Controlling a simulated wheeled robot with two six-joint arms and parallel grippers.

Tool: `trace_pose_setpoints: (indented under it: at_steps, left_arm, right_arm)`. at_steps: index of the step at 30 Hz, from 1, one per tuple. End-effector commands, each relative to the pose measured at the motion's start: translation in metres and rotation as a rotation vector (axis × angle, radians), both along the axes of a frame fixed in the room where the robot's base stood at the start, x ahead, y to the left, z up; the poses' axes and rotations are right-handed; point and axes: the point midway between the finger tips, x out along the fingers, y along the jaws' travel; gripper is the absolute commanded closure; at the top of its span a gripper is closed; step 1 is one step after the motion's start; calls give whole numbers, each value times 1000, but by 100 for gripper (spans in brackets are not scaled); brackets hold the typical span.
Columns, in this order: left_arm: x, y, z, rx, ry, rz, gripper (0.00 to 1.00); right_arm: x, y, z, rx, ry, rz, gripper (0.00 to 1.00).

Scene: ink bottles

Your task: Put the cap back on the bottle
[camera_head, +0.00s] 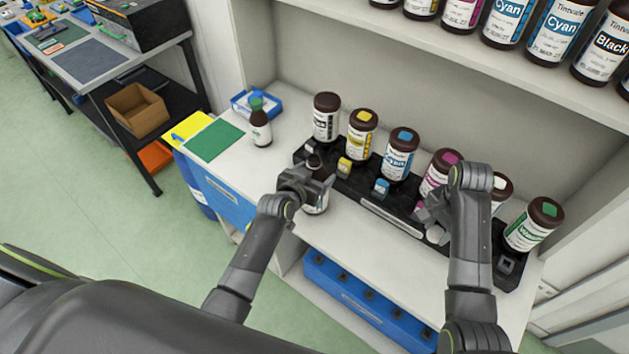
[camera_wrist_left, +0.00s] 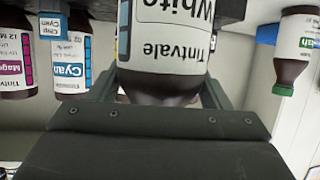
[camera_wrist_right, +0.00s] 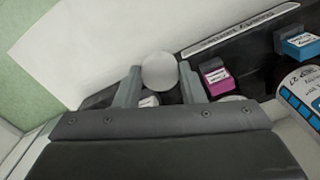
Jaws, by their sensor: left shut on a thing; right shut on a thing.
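A dark brown bottle with a white label reading "Tintvale White" (camera_wrist_left: 172,38) is between the fingers of my left gripper (camera_wrist_left: 158,90). In the head view this bottle (camera_head: 316,204) is partly hidden by my left gripper (camera_head: 309,186), in front of the black rack. A round white cap (camera_wrist_right: 160,71) is between the fingertips of my right gripper (camera_wrist_right: 160,86). In the head view my right gripper (camera_head: 432,213) is at the rack's front edge, to the right of and apart from the held bottle. Its arm hides part of the rack.
The black rack (camera_head: 392,217) holds several large ink bottles with coloured squares on top. A green-capped bottle (camera_head: 261,125) stands on the counter at left, near a green mat (camera_head: 213,140) and a blue tray (camera_head: 257,103). A shelf of bottles (camera_head: 430,29) overhangs behind. The counter's front strip is mostly clear.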

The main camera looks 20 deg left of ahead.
Motion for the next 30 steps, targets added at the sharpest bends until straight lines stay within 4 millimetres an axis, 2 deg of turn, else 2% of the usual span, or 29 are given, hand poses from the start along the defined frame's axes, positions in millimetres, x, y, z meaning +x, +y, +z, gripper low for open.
trace_pose_setpoints:
  at_steps: [5, 15, 20, 24, 30]
  left_arm:
    - [1, 0, 14, 0, -8, -1, 85]
    - [2, 0, 70, 1, -10, -1, 85]
    - [1, 0, 90, 0, -9, -1, 85]
    - [1, 0, 100, 0, -6, 0, 85]
    - [1, 0, 102, 0, -4, 0, 85]
  right_arm:
    - [0, 0, -1, 0, 0, 0, 85]
    - [0, 0, -8, 0, 0, 0, 85]
    - [0, 0, -11, 0, 0, 0, 85]
    - [0, 0, -12, 0, 0, 0, 85]
    - [0, 0, -12, 0, 0, 0, 85]
